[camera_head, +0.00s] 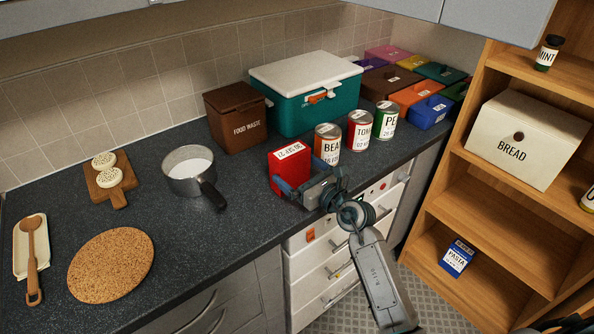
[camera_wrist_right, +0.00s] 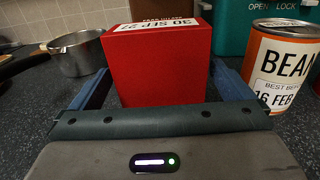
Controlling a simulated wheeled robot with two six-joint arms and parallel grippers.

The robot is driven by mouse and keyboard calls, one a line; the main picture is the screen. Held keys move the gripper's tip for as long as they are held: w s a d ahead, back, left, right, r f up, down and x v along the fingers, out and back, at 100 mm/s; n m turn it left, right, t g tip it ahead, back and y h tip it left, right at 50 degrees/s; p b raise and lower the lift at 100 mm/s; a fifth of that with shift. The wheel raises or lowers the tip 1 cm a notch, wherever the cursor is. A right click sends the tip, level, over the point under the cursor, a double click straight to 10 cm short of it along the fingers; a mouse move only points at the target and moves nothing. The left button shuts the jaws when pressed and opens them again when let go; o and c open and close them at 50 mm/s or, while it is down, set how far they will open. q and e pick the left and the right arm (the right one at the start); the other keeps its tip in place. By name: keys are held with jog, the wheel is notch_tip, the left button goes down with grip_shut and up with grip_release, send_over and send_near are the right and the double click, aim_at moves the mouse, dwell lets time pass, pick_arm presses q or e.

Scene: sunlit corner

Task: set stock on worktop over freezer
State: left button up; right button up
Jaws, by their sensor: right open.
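A red box (camera_head: 290,166) with a white date label on top stands upright on the dark worktop (camera_head: 240,230), above the white freezer drawers (camera_head: 325,273). My right gripper (camera_head: 297,181) is open, with one finger on each side of the box. In the right wrist view the red box (camera_wrist_right: 158,68) stands between the two blue-grey fingers, and I cannot tell whether they touch it. Three cans stand in a row behind it: beans (camera_head: 328,145), tomato (camera_head: 359,131) and one marked PE (camera_head: 386,120). A blue pasta pack (camera_head: 457,259) lies on a low shelf. My left gripper is out of view.
A brown food waste bin (camera_head: 236,117) and a teal cool box (camera_head: 304,93) stand behind the red box. A saucepan (camera_head: 189,171), cork mat (camera_head: 111,265) and wooden board (camera_head: 109,179) are to the left. A bread bin (camera_head: 525,140) sits on the shelf unit.

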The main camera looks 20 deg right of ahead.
jog(key=b+v, duration=0.1)
jog(key=v, duration=1)
jog(key=shift+s, duration=0.1)
